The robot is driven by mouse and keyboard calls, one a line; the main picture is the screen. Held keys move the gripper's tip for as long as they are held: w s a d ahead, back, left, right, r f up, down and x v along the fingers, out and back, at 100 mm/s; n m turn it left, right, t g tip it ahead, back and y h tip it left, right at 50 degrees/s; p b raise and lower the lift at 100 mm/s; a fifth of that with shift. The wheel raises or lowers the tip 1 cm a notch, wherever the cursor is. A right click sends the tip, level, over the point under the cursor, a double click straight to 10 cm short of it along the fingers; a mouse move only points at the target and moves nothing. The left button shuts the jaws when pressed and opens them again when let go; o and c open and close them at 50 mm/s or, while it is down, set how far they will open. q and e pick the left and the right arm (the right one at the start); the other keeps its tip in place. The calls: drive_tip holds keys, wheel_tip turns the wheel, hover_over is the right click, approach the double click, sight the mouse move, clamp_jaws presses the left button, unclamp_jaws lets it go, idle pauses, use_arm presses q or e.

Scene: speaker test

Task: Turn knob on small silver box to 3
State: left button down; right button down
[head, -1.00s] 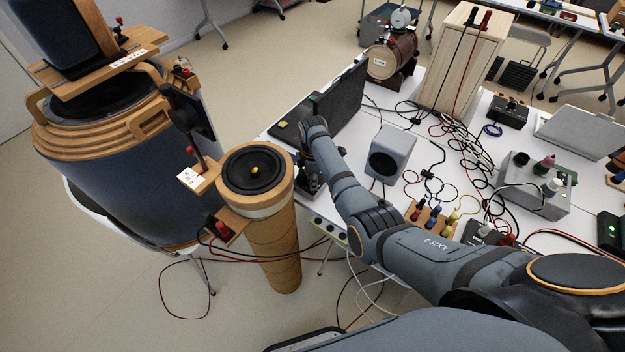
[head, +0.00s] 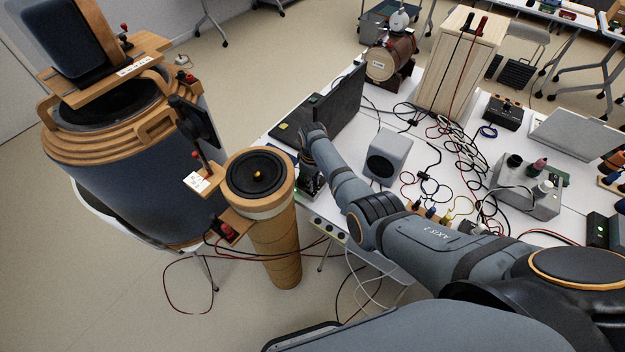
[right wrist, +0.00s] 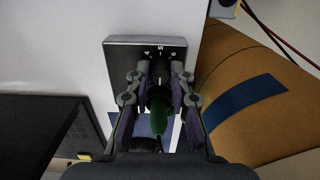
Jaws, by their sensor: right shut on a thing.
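My right gripper (right wrist: 158,88) is shut in the right wrist view, its fingers around a dark, slim part that looks like a knob on the small box (right wrist: 125,52). The box is grey and lies near the white table's edge, with small pale marks on its face that I cannot read surely. A green piece (right wrist: 158,118) shows between the fingers, nearer the camera. The knob's setting is hidden by the fingers. In the head view my right gripper (head: 311,181) is a small dark shape below my wrist, and the box cannot be made out. My left gripper is not in view.
A cardboard tube with a speaker on top (head: 272,235) stands close beside the table edge. A dark panel (head: 340,108) and a grey speaker cube (head: 388,158) stand near my forearm. Loose cables (head: 440,145) cover much of the table. A large blue drum (head: 130,190) is at left.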

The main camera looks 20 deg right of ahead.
drive_tip(key=m+p, duration=0.1)
drive_tip(key=m, duration=0.5)
drive_tip(key=shift+m, duration=0.4)
idle(0.4)
drive_tip(key=c, duration=1.2)
unclamp_jaws()
drive_tip(key=shift+o, duration=0.2)
wheel_tip(320, 180, up, 12)
